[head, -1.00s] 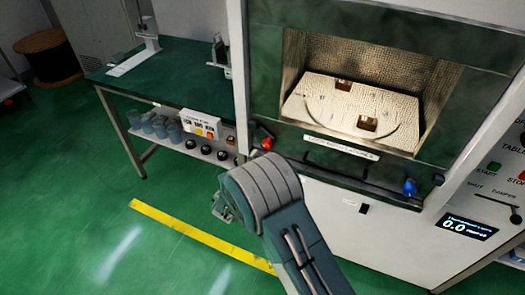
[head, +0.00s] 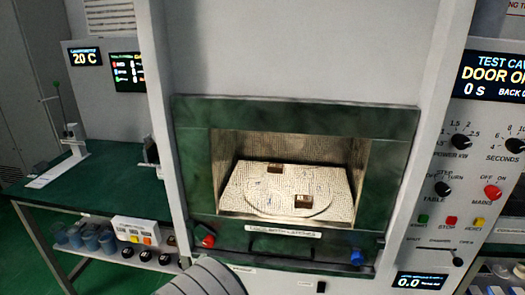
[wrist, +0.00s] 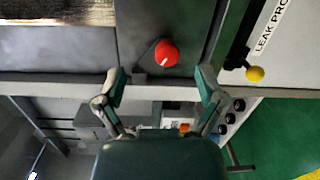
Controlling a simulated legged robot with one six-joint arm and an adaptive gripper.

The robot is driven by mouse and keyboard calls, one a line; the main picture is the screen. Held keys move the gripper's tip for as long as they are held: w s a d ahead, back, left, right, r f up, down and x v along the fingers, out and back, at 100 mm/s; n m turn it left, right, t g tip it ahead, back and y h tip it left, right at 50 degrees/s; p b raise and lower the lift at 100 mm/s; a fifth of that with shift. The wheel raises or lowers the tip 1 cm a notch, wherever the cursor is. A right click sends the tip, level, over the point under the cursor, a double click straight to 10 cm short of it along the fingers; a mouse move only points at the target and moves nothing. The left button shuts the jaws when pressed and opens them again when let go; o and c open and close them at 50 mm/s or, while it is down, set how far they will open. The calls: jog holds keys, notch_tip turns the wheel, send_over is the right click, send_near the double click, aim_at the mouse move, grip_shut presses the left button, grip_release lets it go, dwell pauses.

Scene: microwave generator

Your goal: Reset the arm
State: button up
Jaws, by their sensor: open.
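My gripper (wrist: 160,82) is open and empty in the wrist view, its two fingers spread apart. A red knob (wrist: 166,53) on the microwave front shows beyond the fingertips, apart from them; the head view also shows it (head: 208,241). In the head view only a grey rounded part of my arm shows at the bottom, and my gripper is out of sight there. The microwave cavity (head: 362,160) is open, with a pale perforated plate (head: 240,190) inside. Two small brown blocks sit on the plate, one at the back (head: 275,168) and one nearer the front (head: 303,201).
A blue knob (head: 357,257) is at the lower right of the cavity. A control panel (head: 470,190) with several knobs stands at the right. A green bench (head: 100,186) with a lower shelf is at the left. A yellow knob (wrist: 255,74) shows in the wrist view.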

jog(key=d+r+m+g+h, duration=0.35)
jog(key=d+r, duration=0.25)
jog(key=d, duration=0.4)
jog(key=d+r+m+g+h, duration=0.35)
jog(key=d+r, duration=0.25)
jog(key=d, duration=0.5)
jog(key=s+d+r+m+g+y, duration=0.2)
jog(key=s+d+r+m+g, duration=0.15)
jog(key=s+d, duration=0.4)
jog(key=s+d+r+m+g+y, duration=0.2)
jog(key=s+d+r+m+g, duration=0.15)
jog(key=s+d, duration=0.4)
jog(key=s+r+m+t+y, duration=0.2)
jog(key=s+y, duration=0.4)
jog(key=s, duration=0.5)
jog(key=shift+r+m, duration=0.6)
jog(key=shift+m, duration=0.1)
jog(key=shift+w, duration=0.1)
